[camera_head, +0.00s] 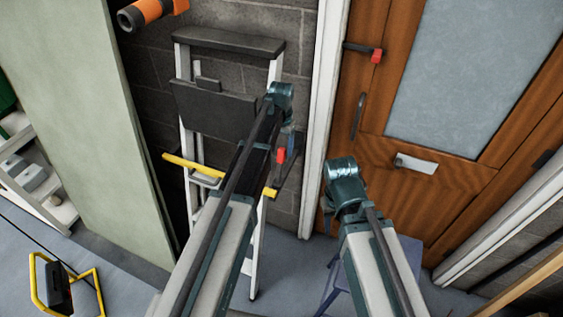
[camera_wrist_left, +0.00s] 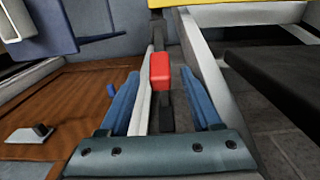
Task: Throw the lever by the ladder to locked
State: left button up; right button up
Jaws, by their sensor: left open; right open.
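My left gripper (camera_head: 288,142) is open around or just short of the grip; contact is not clear. Lever markings are not readable. My right gripper (camera_head: 333,203) is in front of the door's lower left, its fingers mostly hidden by its own wrist, with nothing seen in it.
A wooden door (camera_head: 405,205) with a glass pane stands at the right. Another red-tipped lever (camera_head: 376,55) is at its upper left, and a white-plated handle (camera_head: 415,163) lower. A pale green panel (camera_head: 80,110) stands left. A yellow-framed object (camera_head: 95,290) is on the floor.

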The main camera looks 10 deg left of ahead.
aim_at(280, 165)
pick_arm(q)
notch_tip(280, 165, down, 4)
jog(key=shift+r+b, duration=0.25)
jog(key=shift+b, duration=1)
pick_arm(e)
notch_tip(280, 165, down, 4)
jog(key=shift+r, duration=0.25)
pick_arm(q)
grip_shut()
